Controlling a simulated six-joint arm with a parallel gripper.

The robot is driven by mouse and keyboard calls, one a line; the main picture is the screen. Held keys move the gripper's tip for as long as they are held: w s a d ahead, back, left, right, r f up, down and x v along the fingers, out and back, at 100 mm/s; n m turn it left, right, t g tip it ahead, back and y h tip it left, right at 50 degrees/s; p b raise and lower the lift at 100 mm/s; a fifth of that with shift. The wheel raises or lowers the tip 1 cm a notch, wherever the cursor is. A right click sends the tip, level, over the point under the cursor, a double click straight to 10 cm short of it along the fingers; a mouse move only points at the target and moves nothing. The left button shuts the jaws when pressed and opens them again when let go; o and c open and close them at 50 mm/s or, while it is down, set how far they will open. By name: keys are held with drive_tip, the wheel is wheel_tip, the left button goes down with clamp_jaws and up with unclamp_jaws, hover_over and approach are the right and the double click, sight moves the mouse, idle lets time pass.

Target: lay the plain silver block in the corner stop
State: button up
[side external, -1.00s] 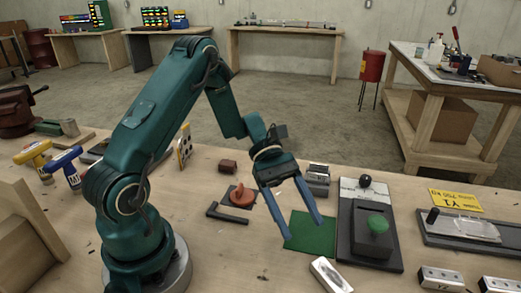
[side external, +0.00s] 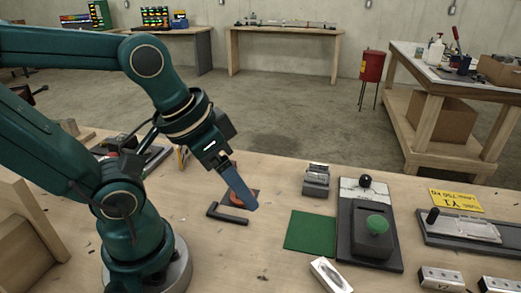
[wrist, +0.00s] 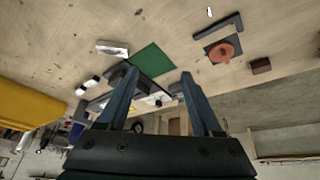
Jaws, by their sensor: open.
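A silver block (side external: 331,275), with an oval mark on top, lies on the bench in front of the green mat. It also shows in the wrist view (wrist: 112,48). A dark L-shaped bar (side external: 228,215), which looks like the corner stop, lies flat left of the mat; it shows at the top of the wrist view (wrist: 218,25). No block sits in its angle. My gripper (side external: 251,206) is tilted in the air, its fingers overlapping in the side view. In the wrist view its fingers (wrist: 158,73) are spread and empty.
The green mat (side external: 311,231) is bare. An orange round piece (side external: 243,196) is partly hidden behind my finger. The front bench is mostly clear.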

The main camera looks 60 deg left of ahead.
drive_tip(key=shift+o, duration=0.4)
drive_tip(key=shift+a+r+m+t, duration=0.2)
drive_tip(key=shift+m+t, duration=0.1)
